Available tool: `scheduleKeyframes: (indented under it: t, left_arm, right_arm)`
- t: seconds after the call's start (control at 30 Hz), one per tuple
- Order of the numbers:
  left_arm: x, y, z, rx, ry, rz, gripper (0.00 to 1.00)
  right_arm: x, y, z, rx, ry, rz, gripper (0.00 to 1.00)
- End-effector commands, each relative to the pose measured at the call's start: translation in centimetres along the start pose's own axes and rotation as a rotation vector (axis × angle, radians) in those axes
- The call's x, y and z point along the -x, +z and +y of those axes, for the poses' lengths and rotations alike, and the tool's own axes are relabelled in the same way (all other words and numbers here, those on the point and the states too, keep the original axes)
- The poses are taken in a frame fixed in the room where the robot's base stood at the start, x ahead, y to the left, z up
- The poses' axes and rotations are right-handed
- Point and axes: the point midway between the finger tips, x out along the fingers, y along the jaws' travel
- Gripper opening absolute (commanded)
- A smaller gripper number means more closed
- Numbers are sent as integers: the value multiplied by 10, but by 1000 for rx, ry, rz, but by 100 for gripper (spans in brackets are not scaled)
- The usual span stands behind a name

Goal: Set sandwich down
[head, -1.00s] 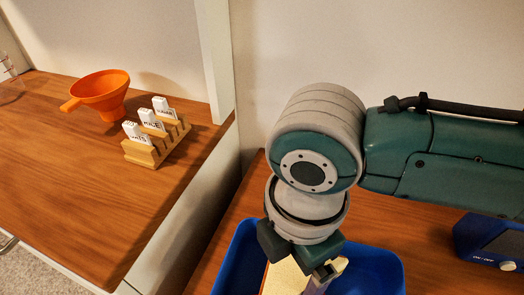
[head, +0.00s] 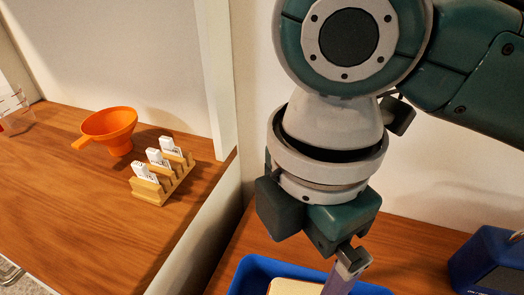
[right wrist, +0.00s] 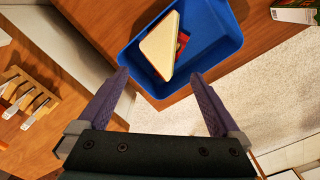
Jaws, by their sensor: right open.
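The sandwich (right wrist: 160,45), a pale triangle with a red and dark filling edge, lies in the blue tray (right wrist: 214,38) in the right wrist view. In the head view only its top edge (head: 294,287) shows inside the tray (head: 262,264), at the bottom of the picture. My right gripper (right wrist: 159,75) is open, its two purple fingers apart with nothing between them. In the head view one finger (head: 346,270) shows by the tray, partly cut off below. The sandwich appears clear of both fingers. My left gripper is not in view.
A wooden rack (head: 164,185) with several white labelled tags and an orange funnel (head: 109,130) stand on the left counter, beyond an upright panel. A clear cup (head: 14,114) is at far left. A blue device (head: 490,262) stands right of the tray.

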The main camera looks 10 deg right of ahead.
Motion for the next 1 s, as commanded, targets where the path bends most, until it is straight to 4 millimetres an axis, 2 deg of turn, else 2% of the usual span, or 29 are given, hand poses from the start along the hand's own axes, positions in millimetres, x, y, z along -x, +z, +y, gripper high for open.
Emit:
scheduleKeyframes:
  t: [0.2, 0.33, 0.43, 0.5, 0.57, 0.67, 0.8, 0.9, 1.0]
  left_arm:
    - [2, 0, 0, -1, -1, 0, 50]
    - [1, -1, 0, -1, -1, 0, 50]
    - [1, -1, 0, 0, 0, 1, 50]
    - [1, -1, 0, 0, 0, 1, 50]
    - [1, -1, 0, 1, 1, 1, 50]
    - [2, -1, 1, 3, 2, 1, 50]
    - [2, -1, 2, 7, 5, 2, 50]
    - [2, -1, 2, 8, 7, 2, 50]
    - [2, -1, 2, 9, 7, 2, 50]
  right_arm:
    - [9, -1, -1, -3, 0, 4, 100]
    - [4, -17, -7, -70, 21, 65, 100]
    - [2, -38, -16, -228, 60, 172, 100]
    - [1, -48, -23, -408, 91, 255, 100]
    - [1, -47, -29, -590, 116, 312, 100]
    - [-1, -30, -43, -912, 150, 359, 100]
    - [-8, 16, -75, -1308, 202, 324, 100]
    - [-10, 44, -98, -1496, 240, 268, 100]
    - [-10, 62, -114, -1600, 268, 225, 100]
